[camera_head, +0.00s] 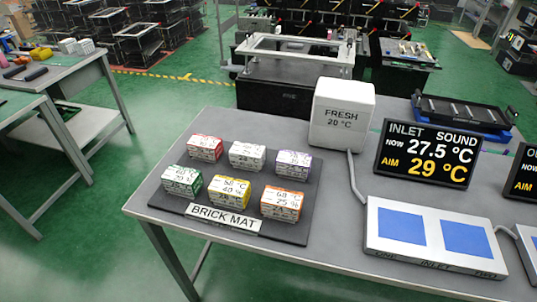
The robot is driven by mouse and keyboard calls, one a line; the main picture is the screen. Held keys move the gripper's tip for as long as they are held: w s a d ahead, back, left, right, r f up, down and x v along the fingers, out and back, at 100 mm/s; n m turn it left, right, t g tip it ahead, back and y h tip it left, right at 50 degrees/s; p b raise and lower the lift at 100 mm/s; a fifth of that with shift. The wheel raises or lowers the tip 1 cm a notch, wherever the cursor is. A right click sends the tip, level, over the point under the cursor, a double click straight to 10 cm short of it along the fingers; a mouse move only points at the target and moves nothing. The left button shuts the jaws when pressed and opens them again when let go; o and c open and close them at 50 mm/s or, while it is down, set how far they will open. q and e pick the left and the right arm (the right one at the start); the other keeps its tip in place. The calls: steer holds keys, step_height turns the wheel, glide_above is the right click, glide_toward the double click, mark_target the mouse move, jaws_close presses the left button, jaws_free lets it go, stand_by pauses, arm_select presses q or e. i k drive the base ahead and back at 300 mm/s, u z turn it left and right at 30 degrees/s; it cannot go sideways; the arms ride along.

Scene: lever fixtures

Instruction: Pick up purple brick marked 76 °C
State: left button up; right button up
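The purple brick (294,163) sits at the back right of the dark brick mat (290,232). It has a white label with black print, too small to read surely, and purple shows at its edges. The white brick (247,155) is to its left and the orange brick (282,203) is in front of it. Neither of my grippers is in view.
Red (205,148), green (182,181) and yellow (229,191) bricks share the mat. A white box marked FRESH 20 °C (342,115) stands behind it to the right. A display (428,153) and a panel with two blue pads (435,237) stand farther right.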

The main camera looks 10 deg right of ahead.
mark_target(292, 166)
steer(key=u, duration=2.25)
steer(key=i, duration=1.3)
steer(key=z, duration=2.8)
